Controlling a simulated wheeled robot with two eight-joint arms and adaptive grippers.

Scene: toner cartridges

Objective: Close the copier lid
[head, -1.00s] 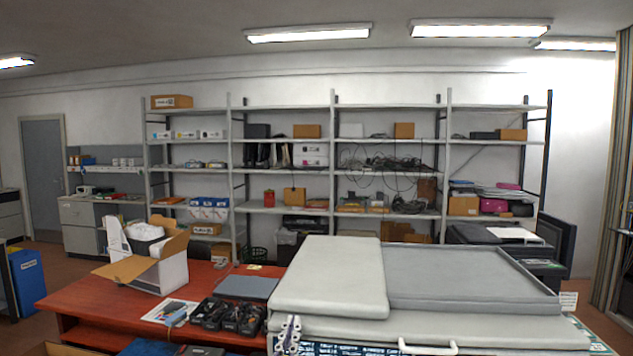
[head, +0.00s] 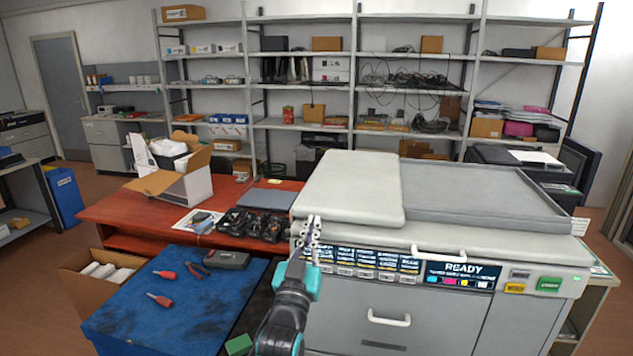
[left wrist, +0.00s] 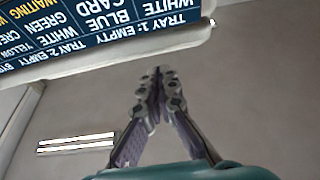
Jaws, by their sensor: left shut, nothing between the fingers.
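The copier (head: 400,310) stands in front of me, with a pale grey lid (head: 470,234) on top. The lid carries a raised block (head: 350,188) on its left and a recessed grey tray (head: 480,190) on its right. The lid looks about level; I cannot tell whether a gap is left under it. A white handle (head: 438,254) sits at its front edge. My left gripper (head: 314,222) points up, shut and empty, before the lid's front left part. In the left wrist view the shut fingers (left wrist: 160,74) are below the copier's display panel (left wrist: 90,38). My right gripper is not in view.
A red desk (head: 130,212) stands left of the copier with an open carton (head: 185,188) and black cartridges (head: 250,225). A blue mat (head: 190,310) with red-handled tools lies nearer. Shelves (head: 355,90) line the back wall.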

